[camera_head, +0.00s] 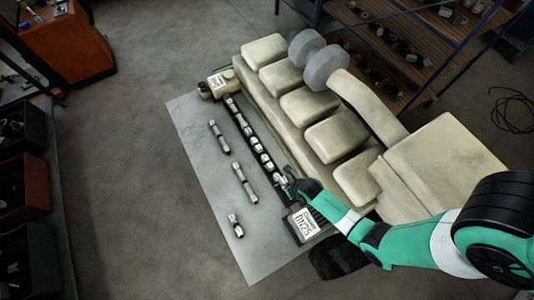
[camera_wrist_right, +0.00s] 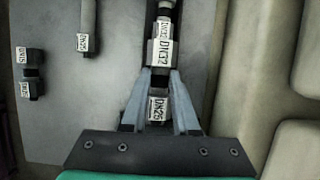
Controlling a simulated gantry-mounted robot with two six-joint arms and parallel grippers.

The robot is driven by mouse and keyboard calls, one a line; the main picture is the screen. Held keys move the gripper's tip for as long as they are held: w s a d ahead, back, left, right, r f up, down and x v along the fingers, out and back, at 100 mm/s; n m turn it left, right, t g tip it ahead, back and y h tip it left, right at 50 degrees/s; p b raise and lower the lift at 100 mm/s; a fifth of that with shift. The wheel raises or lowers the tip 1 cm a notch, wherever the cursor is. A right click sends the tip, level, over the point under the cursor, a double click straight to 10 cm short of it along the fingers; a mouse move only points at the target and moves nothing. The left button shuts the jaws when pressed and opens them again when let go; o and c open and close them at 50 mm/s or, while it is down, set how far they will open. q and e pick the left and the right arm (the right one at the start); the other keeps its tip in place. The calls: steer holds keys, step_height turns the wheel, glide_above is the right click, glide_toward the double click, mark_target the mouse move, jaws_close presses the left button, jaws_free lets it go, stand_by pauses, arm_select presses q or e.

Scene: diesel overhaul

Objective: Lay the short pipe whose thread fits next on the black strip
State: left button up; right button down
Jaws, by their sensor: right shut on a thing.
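The black strip (camera_head: 247,130) runs diagonally along the grey plate in the head view, with several short metal pipes end to end on it. My right gripper (camera_head: 288,185) is at the near end of that row. In the right wrist view its fingers (camera_wrist_right: 160,78) are shut on a short pipe (camera_wrist_right: 158,84), with a DN32 tag at its far end and a DN25 tag at its near end. Whether it touches the strip is hidden. Three loose pipes lie left of the strip: far (camera_head: 218,135), middle (camera_head: 244,184) and near (camera_head: 236,226). My left gripper is not in view.
The grey plate (camera_head: 200,180) has bare room around the loose pipes. A block with a DN25 sign (camera_head: 305,222) stands at the strip's near end, and a tagged beige fitting (camera_head: 218,82) at its far end. The cream engine (camera_head: 283,77) rises close along the strip's right side.

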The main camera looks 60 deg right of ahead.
steer(key=shift+f+b, duration=2.5)
steer(key=shift+b, duration=0.15)
steer(key=shift+w+d+f+b, duration=0.1)
steer(key=shift+f+b, duration=0.85)
steer(key=shift+f, duration=0.3)
steer(key=shift+f, duration=0.15)
steer(key=c, duration=0.6)
jaws_free()
